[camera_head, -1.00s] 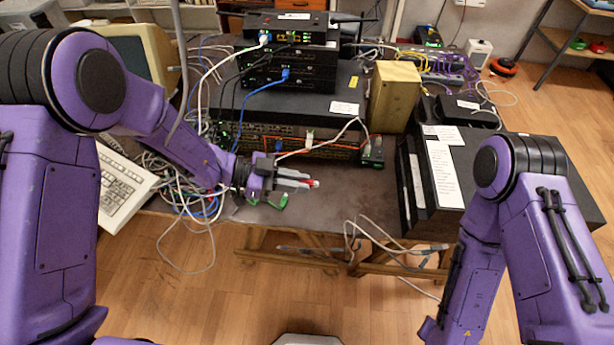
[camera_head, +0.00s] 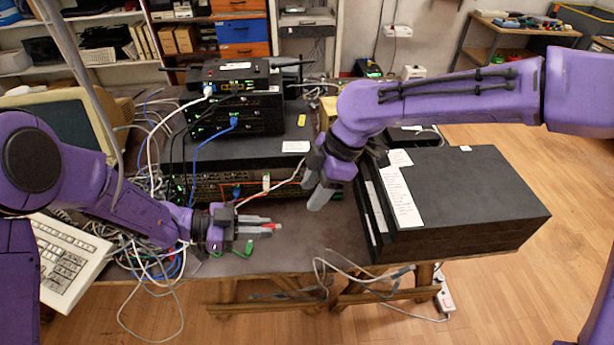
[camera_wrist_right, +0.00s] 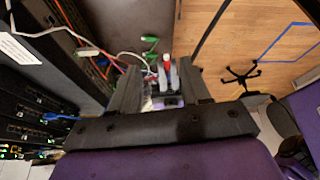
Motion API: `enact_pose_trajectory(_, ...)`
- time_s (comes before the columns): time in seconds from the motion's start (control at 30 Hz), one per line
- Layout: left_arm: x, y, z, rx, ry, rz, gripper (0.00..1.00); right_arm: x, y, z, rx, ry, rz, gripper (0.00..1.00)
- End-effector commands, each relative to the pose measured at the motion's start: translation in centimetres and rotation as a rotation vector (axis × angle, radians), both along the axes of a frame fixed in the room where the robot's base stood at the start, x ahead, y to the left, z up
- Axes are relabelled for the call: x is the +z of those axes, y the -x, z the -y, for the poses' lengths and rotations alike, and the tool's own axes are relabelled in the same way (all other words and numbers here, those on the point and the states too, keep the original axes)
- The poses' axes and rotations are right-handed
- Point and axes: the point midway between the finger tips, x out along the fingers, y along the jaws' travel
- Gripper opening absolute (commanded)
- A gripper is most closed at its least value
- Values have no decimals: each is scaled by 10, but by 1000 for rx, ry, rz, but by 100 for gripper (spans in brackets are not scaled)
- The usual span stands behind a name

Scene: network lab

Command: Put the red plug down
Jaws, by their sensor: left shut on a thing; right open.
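The red plug (camera_head: 275,225) is a small red piece at the tips of my left gripper (camera_head: 264,228), which is shut on it just above the front of the dark table. Most of the plug is hidden between the fingers. In the right wrist view the red plug (camera_wrist_right: 167,58) shows at the end of the left gripper's grey fingers. My right gripper (camera_head: 315,190) is open and empty, its fingers pointing down over the table, to the right of the left gripper and apart from it. In its wrist view, the right gripper's fingers (camera_wrist_right: 158,88) frame the left gripper.
Green plugs (camera_head: 248,247) lie on the table below the left gripper. A stack of black network devices (camera_head: 240,115) with cables stands behind. A large black case (camera_head: 470,200) is at the right. Loose cables (camera_head: 340,275) hang over the front edge. A keyboard (camera_head: 65,260) is at the left.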

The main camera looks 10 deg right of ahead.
Motion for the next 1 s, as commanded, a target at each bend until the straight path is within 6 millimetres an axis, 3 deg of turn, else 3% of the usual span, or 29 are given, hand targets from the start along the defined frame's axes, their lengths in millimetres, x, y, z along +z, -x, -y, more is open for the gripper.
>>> enact_pose_trajectory(0.1, 0, 0, 0, 1, 0, 0, 0, 27, 1, -15, -11, 13, -23, 47)
enact_pose_trajectory(0.23, 0, 0, 0, 0, 0, 0, 0, 31, 2, -21, -18, 17, -37, 47)
enact_pose_trajectory(0.7, 0, 0, 0, 1, 0, 0, 0, -58, 6, -58, -17, 18, -40, 47)
enact_pose_trajectory(1.0, 0, 0, 0, 0, 0, 0, 0, -77, 6, -66, -19, 16, -38, 47)
